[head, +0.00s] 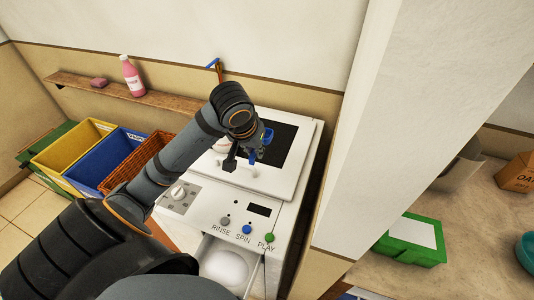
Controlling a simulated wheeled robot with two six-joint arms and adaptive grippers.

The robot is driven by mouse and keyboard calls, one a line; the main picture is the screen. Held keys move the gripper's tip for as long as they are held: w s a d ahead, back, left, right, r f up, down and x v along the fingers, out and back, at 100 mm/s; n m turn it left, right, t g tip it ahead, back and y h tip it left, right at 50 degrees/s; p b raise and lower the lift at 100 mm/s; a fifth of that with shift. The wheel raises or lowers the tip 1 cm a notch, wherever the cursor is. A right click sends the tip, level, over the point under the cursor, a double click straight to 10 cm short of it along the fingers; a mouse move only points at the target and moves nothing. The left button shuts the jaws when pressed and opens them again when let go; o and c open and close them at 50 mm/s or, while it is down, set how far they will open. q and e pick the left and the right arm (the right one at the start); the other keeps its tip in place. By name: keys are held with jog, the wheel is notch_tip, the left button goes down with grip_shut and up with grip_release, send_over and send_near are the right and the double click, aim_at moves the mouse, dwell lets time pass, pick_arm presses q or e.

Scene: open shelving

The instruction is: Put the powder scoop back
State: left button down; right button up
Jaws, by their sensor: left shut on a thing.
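My left gripper (246,160) is over the top of the white washing machine (213,199). It is shut on a blue powder scoop (267,135), whose bowl shows just beyond the fingers. Its handle is partly hidden by the gripper. The scoop appears in front of the dark panel of the machine's lid. An open drawer (224,268) at the machine's front holds something white and rounded, partly hidden by my arm. My right gripper is not in view.
A blue and brown piece (214,66) is on the wall behind. Yellow (70,149) and blue bins stand left; a white pillar (400,130) stands right.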

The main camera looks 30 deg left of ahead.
pick_arm(q)
jog(key=shift+w, duration=0.1)
jog(key=w+a+f, duration=0.1)
jog(key=w, duration=0.1)
jog(key=w+a+f+p, duration=0.1)
jog(key=w, duration=0.2)
jog(key=w+a+f, duration=0.2)
jog(key=w, duration=0.1)
jog(key=shift+w, duration=0.15)
send_over(264, 155)
jog(key=f, duration=0.4)
jog(key=shift+s+d+f+p, duration=0.1)
jog(key=shift+s+f+p, duration=0.2)
jog(key=shift+s+p, duration=0.1)
jog(key=shift+w+a+f, duration=0.2)
jog(key=shift+w+f, duration=0.15)
jog(key=shift+f, duration=0.2)
notch_tip(264, 155, down, 2)
jog(key=shift+f+p, duration=0.2)
jog(key=shift+p, duration=0.25)
jog(key=shift+f, duration=0.4)
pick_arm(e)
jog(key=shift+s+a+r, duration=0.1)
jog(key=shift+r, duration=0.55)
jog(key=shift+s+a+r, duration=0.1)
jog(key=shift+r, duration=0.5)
pick_arm(q)
jog(key=shift+f, duration=0.1)
jog(key=c, duration=1.4)
grip_release()
